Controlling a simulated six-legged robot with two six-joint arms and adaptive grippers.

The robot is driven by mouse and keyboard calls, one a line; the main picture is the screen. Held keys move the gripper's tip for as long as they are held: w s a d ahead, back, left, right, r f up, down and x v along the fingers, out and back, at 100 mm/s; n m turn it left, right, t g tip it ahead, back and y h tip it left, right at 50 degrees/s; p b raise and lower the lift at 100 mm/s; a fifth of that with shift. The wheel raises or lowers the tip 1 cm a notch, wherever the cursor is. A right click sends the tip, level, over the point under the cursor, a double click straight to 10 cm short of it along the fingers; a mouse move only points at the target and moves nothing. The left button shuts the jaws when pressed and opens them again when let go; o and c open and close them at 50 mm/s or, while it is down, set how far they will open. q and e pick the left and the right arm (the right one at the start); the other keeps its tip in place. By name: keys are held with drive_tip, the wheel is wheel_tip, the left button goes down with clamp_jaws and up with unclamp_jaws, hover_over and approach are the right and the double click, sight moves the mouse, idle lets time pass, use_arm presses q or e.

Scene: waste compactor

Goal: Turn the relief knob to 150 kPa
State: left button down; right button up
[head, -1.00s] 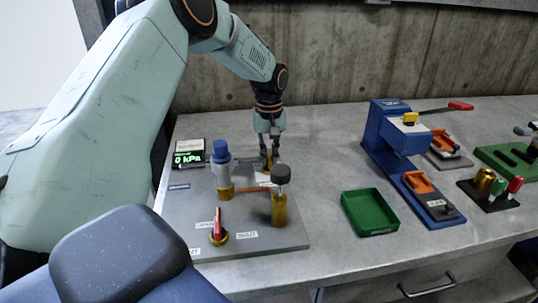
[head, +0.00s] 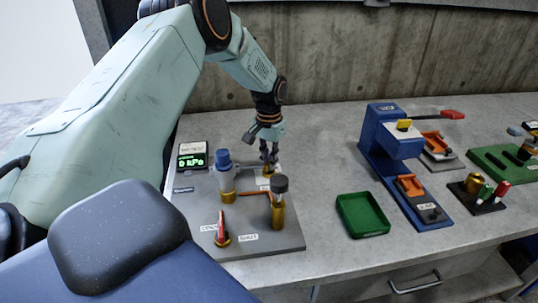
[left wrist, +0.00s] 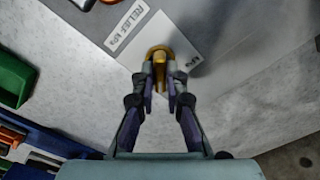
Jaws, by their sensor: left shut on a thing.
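The relief knob (left wrist: 159,52) is a brass knob on a white label card marked "RELIEF kPa" (left wrist: 126,26) in the left wrist view. My left gripper (left wrist: 160,88) is shut on its brass grip from both sides. In the head view my left gripper (head: 269,164) reaches down to the back of the grey panel (head: 265,242) and largely hides the knob. The display (head: 192,156) reads 0 kPa in green. The knob's exact setting is not readable. My right gripper is not in view.
On the panel stand a blue-capped brass fitting (head: 225,178), a dark-capped brass post (head: 278,210) and a red lever (head: 221,228). A green tray (head: 362,214) and a blue press (head: 390,160) stand to the right. Bare bench lies between panel and tray.

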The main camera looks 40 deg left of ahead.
use_arm(q)
drive_tip(key=m, duration=0.4)
drive_tip(key=shift+w+r+m+p, duration=0.1)
drive_tip(key=shift+m+p, duration=0.2)
drive_tip(key=shift+p, duration=0.05)
drive_tip(key=shift+m, duration=2.3)
drive_tip(key=c, duration=1.4)
unclamp_jaws()
wheel_tip(320, 180, up, 12)
drive_tip(key=shift+f, duration=0.1)
